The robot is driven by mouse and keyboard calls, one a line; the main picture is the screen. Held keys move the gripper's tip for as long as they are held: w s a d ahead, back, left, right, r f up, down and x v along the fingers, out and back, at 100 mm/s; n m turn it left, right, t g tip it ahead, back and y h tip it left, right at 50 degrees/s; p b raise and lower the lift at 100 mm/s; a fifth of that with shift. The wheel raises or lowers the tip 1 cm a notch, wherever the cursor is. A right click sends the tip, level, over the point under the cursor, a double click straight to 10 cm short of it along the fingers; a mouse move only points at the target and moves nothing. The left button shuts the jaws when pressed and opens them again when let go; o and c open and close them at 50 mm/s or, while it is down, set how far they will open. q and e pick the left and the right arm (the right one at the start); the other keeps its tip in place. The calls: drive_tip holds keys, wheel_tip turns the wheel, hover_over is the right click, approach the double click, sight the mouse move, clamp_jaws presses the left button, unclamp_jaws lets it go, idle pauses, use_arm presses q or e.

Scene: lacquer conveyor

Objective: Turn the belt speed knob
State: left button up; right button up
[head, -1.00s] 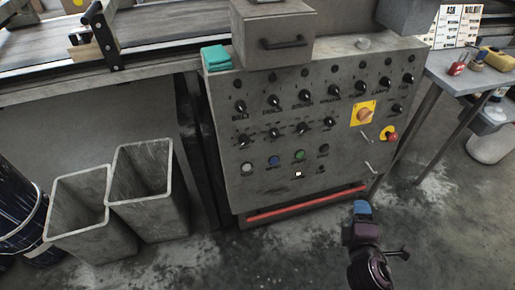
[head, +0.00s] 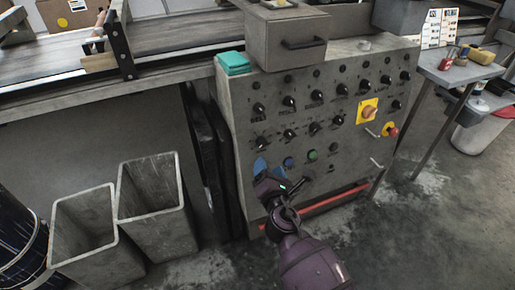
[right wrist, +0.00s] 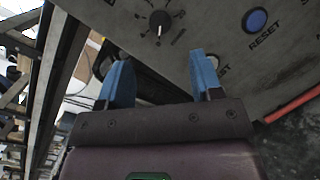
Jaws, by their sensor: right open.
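The grey control panel (head: 232,105) carries rows of black knobs. A knob (head: 258,108) at the left of the upper row has a label that seems to read BELT. Below it is a knob (head: 262,143) with tick marks around it. What looks like this ticked knob shows at the top of the right wrist view (right wrist: 159,20), its white pointer toward the gripper. My right gripper (right wrist: 160,62) is open and empty, its blue fingers apart and short of that knob. In the head view the right gripper (head: 274,172) is low in front of the panel's left part. My left gripper is out of view.
A blue RESET button (right wrist: 257,20) is near the right finger. A yellow-backed switch (head: 367,111) and a red knob (head: 391,130) are farther right. A box with a handle (head: 285,35) overhangs the panel top. Grey bins (head: 157,218) stand left.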

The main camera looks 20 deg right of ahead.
sight(263, 144)
drive_tip(key=x, duration=0.7)
drive_tip(key=shift+w+f+b, duration=0.1)
drive_tip(key=shift+w+b, duration=0.2)
drive_tip(key=shift+b, duration=0.05)
drive_tip(key=shift+w+d, duration=0.15)
drive_tip(key=shift+w, duration=0.6)
drive_tip(key=c, duration=0.9)
drive_tip(key=shift+m, duration=0.3)
